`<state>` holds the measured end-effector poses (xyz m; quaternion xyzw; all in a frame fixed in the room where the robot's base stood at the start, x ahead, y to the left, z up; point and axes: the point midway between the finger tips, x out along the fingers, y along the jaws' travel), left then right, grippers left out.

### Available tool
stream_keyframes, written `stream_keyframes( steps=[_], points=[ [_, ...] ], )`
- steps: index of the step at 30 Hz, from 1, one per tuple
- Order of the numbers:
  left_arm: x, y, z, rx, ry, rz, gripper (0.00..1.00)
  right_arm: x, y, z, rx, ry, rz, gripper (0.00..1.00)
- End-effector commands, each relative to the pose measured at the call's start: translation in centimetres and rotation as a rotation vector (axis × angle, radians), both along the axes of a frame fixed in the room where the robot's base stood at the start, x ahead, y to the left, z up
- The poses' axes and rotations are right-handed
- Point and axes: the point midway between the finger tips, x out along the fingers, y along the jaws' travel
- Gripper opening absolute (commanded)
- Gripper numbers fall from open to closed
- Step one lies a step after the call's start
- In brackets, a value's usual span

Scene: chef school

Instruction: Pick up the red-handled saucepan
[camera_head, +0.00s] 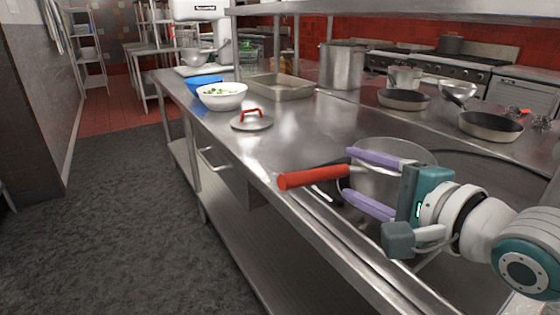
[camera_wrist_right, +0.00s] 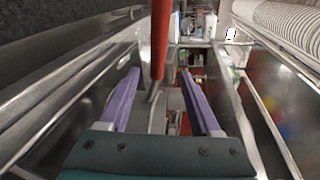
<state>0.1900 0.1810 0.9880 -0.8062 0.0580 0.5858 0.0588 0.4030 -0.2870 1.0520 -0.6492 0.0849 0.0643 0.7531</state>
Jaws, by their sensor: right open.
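The red-handled saucepan has a shiny metal body (camera_head: 395,180) and a thick red handle (camera_head: 312,178) that points left in the head view. Its body is partly hidden behind my right gripper. My right gripper (camera_head: 346,173) is open, with its purple fingers pointing left towards the handle. In the head view the inner end of the handle lies between the fingertips. In the right wrist view the red handle (camera_wrist_right: 159,38) runs up from between the open fingers (camera_wrist_right: 160,73); I cannot tell whether they touch it. My left gripper is not in view.
A metal lid with a red grip (camera_head: 251,123), a white bowl (camera_head: 222,97), a blue bowl (camera_head: 203,82) and a metal tray (camera_head: 281,88) stand further back on the steel counter. A stockpot (camera_head: 342,65) and frying pans (camera_head: 490,126) are at the right. The floor at left is clear.

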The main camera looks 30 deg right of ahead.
Motion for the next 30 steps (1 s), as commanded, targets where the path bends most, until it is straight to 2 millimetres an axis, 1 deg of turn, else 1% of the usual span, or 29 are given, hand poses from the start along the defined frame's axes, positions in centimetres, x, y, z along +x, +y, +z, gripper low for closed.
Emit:
stream_keyframes(
  steps=[6, 9, 12, 18, 30],
  points=[
    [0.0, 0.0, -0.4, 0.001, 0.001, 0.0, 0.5, 3.1, 0.5, -1.0, -0.002, -0.002, 0.0, 0.65],
    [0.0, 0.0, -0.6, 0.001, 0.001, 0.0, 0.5, 4.1, 0.5, -1.2, -0.002, -0.002, 0.001, 0.65],
    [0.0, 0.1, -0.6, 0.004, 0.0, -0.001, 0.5, 4.5, 0.5, -1.3, -0.002, 0.0, 0.001, 0.65],
    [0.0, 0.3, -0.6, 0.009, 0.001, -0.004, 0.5, 4.5, 0.5, -1.3, -0.002, 0.0, 0.001, 0.65],
    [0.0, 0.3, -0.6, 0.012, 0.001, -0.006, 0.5, 4.5, 0.5, -1.3, -0.002, 0.001, 0.002, 0.2]
  ],
)
